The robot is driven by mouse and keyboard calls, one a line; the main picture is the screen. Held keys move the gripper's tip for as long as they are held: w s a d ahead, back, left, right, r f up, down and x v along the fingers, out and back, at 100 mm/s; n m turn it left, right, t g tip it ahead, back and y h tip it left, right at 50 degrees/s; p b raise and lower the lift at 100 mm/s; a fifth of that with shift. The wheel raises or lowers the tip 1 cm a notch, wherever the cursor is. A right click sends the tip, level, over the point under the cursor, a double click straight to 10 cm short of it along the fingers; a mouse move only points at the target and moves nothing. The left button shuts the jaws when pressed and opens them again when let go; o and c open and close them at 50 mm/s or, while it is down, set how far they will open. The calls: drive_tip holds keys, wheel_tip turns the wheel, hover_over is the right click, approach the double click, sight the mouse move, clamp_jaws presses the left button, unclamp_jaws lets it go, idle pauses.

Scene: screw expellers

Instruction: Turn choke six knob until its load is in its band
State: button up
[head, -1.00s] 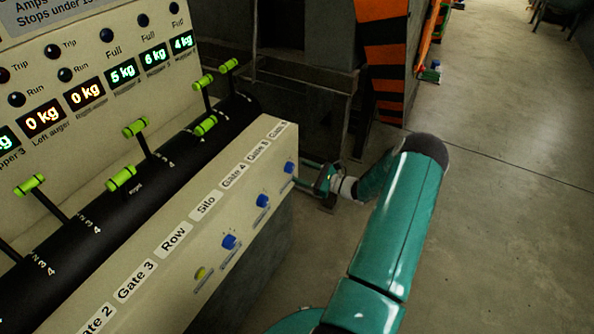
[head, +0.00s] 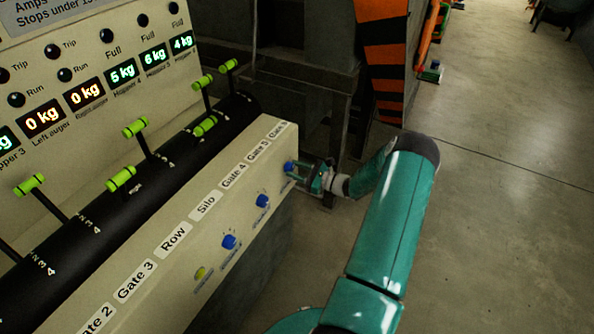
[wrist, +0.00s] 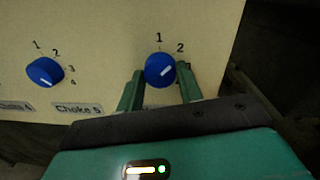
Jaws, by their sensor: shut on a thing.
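The blue knob (wrist: 160,70) at the panel's right end sits between the two green fingers of my gripper (wrist: 160,86) in the wrist view. The gripper is shut on it, one finger on each side. Its white pointer slants up to the right; scale marks 1 and 2 show above it, and the other marks are hidden. The label below it is mostly hidden by my gripper, so I cannot read its number. In the head view, the same knob (head: 288,167) is on the front face of the console, with my gripper (head: 296,171) reaching it from the right.
Another blue knob (wrist: 45,72) is to the left, its pointer toward 4, near a "Choke 5" label (wrist: 78,108). Green-handled levers (head: 122,179) line the console top. Lit displays (head: 122,73) above read 0, 5, 6 and 4 kg. Open floor (head: 490,200) lies right.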

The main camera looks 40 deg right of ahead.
drive_tip(key=shift+m, duration=0.3)
drive_tip(key=m, duration=0.3)
drive_tip(key=shift+f+m, duration=0.1)
drive_tip(key=shift+m, duration=2.5)
drive_tip(key=shift+s, duration=0.1)
drive_tip(key=shift+f, duration=0.1)
drive_tip(key=o, duration=1)
drive_tip(key=shift+t, duration=0.3)
